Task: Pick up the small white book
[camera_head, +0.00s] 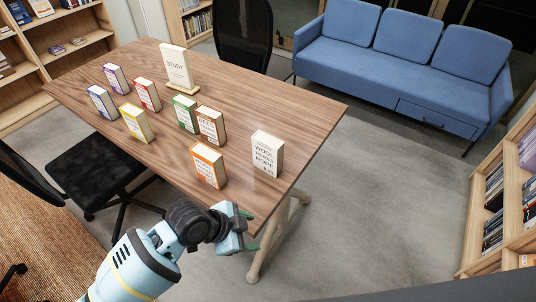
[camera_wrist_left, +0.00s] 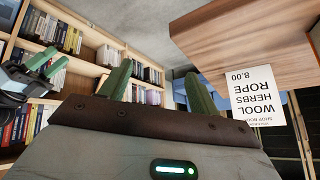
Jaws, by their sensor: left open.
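The small white book (camera_head: 267,153) stands upright near the right edge of the wooden table (camera_head: 315,108), its cover reading "WOOL HERBS ROPE". It shows upside down at the right of the left wrist view (camera_wrist_left: 256,97), beyond my right-hand finger there. My left gripper (camera_head: 249,231) is open and empty. It is off the table's near right corner, nearer to me than the book and not touching it. In the left wrist view its green fingers (camera_wrist_left: 159,84) stand apart with nothing between them. Part of my right gripper (camera_wrist_left: 48,64) shows at that view's left edge; its jaw opening is unclear.
An orange-labelled book (camera_head: 208,166) stands left of the white book. Brown (camera_head: 211,126), green (camera_head: 185,114), yellow (camera_head: 137,122) and other books stand further left. A "STUDY" sign (camera_head: 177,67) stands at the back. Black chairs (camera_head: 100,168) flank the table; grey floor lies right.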

